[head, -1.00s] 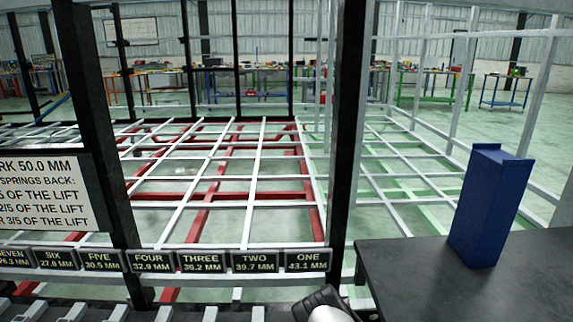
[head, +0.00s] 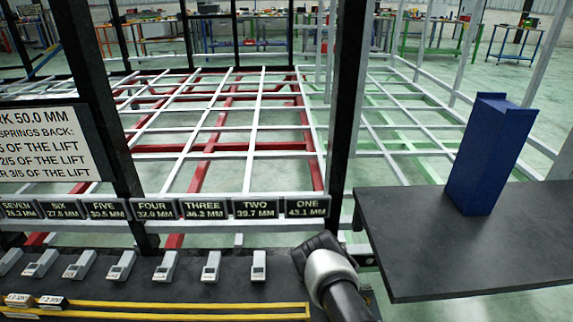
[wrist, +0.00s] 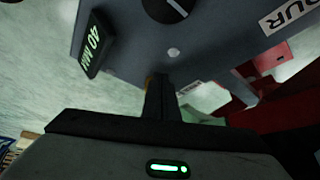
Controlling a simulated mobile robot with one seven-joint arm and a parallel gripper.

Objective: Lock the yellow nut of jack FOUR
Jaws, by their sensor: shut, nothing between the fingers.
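In the wrist view my gripper (wrist: 161,84) is shut, its dark fingers together with nothing visible between them. The tips are close to the lower edge of a grey jack housing (wrist: 140,45). A white label (wrist: 287,16) on the housing ends in "OUR". A small yellow-orange patch (wrist: 150,80) shows at the left of the fingertips; I cannot tell whether it is the yellow nut or whether the fingers touch it. The rest of the nut is hidden. In the head view the display marked FOUR (head: 154,209) reads about 32 mm.
A "40 MM" tag (wrist: 92,44) and a dark knob (wrist: 166,8) are on the housing. Red steel (wrist: 270,110) lies at the right. In the head view, a dark bench (head: 440,260) holds a blue block (head: 487,155); yellow rails (head: 180,305) cross the front.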

